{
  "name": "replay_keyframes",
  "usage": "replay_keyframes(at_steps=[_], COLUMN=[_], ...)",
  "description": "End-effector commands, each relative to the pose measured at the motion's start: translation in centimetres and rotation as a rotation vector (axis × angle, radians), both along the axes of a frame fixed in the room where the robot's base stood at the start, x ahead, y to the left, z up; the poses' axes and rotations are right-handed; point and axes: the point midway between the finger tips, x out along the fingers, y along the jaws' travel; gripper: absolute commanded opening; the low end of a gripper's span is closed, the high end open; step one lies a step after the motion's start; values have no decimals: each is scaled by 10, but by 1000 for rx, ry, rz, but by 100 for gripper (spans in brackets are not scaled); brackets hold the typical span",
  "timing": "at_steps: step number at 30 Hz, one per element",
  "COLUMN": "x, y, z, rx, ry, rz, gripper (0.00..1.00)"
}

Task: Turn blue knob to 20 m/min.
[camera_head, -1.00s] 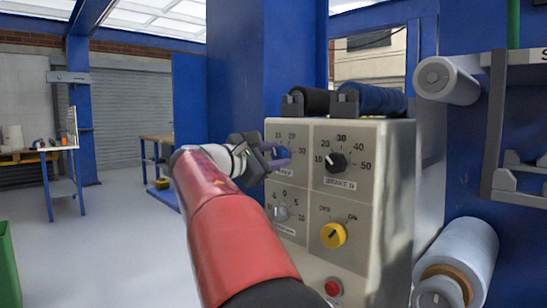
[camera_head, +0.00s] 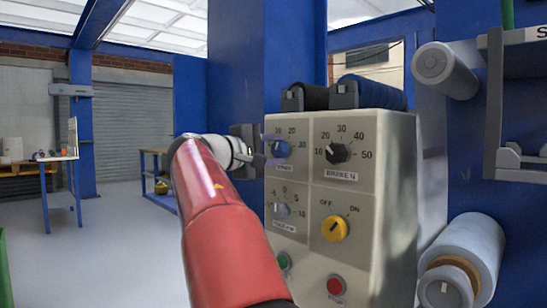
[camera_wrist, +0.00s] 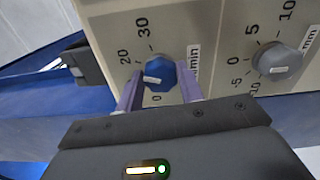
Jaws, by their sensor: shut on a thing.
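The blue knob (camera_head: 279,149) is at the top left of the beige control panel (camera_head: 312,190). In the wrist view the knob (camera_wrist: 158,72) sits between the purple fingers of my gripper (camera_wrist: 160,78), which is shut on it. The white mark on the knob points roughly to the left in that view. The 20 and 30 labels show beside the knob, and a finger covers part of the scale, so the exact reading is unclear. In the head view my gripper (camera_head: 268,154) reaches the panel from the left.
A grey knob (camera_wrist: 278,62) is beside the blue one in the wrist view. The black brake knob (camera_head: 338,152), yellow switch (camera_head: 334,229), green button (camera_head: 284,261) and red button (camera_head: 335,285) share the panel. Film rollers (camera_head: 452,262) stand at right.

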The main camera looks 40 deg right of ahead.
Motion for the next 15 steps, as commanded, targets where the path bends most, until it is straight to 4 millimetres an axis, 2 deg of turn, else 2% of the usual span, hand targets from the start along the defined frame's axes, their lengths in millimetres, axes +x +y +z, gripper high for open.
replay_keyframes(at_steps=[15], x=[0], y=[0], z=[-1], rx=[9], ry=[-91], rz=[-1], gripper=[14])
